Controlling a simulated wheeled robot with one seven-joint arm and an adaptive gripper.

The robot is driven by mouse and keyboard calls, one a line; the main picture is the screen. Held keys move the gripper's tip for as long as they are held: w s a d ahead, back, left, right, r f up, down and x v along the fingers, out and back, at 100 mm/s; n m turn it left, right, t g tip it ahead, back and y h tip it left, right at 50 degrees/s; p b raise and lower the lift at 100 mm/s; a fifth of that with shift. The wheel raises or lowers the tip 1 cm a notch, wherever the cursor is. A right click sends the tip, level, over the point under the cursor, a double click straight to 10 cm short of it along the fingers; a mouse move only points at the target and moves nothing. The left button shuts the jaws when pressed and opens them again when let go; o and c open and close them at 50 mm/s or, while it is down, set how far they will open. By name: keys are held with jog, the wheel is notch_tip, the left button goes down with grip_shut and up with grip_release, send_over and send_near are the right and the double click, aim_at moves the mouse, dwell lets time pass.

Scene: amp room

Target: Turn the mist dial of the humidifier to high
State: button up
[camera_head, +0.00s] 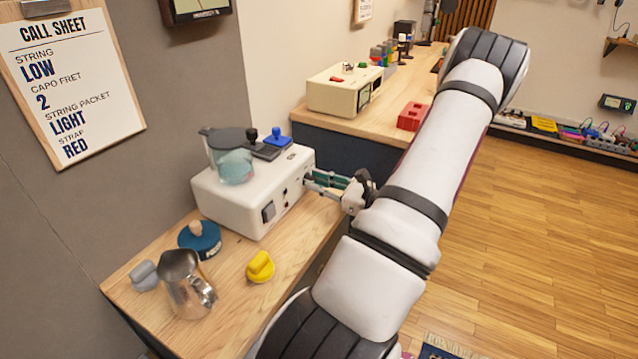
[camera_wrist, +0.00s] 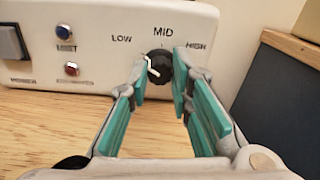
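The humidifier (camera_head: 245,205) is a cream box on the wooden bench, with a clear tank and dark lid on top. Its black mist dial (camera_wrist: 160,66) shows in the wrist view, under the printed words LOW, MID and HIGH. A white mark on the dial is on its left side, toward LOW. My gripper (camera_wrist: 160,72) reaches the front panel, its teal-padded fingers apart on either side of the dial. I cannot tell whether the pads touch it. In the head view, my gripper (camera_head: 318,183) hides the dial.
A blue button (camera_wrist: 64,33), a red button (camera_wrist: 71,69) and a grey switch (camera_wrist: 11,42) sit left of the dial. A metal pitcher (camera_head: 182,285), a yellow knob-like piece (camera_head: 261,267) and a blue round piece (camera_head: 200,240) stand on the bench (camera_head: 228,317). A call sheet (camera_head: 75,85) hangs at left.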

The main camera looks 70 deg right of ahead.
grip_shut()
jog(key=shift+r+m+p, duration=0.15)
jog(key=shift+m+p, duration=0.85)
jog(key=shift+p, duration=0.05)
jog(key=m+p, duration=0.2)
jog(key=m, duration=0.1)
jog(key=shift+m+p, duration=0.3)
jog(key=m+p, duration=0.3)
jog(key=m, duration=0.3)
jog(key=shift+d+p, duration=0.1)
jog(key=shift+p, duration=0.2)
jog(key=m+p, duration=0.2)
jog(key=m, duration=0.4)
jog(key=shift+y+p, duration=0.3)
jog(key=shift+y, duration=0.1)
jog(key=m+p, duration=0.1)
jog(key=m, duration=0.4)
jog(key=shift+d+f+m+p, duration=0.1)
jog(key=shift+f+m+p, duration=0.1)
jog(key=shift+m+p, duration=0.2)
jog(key=o, duration=0.9)
grip_release()
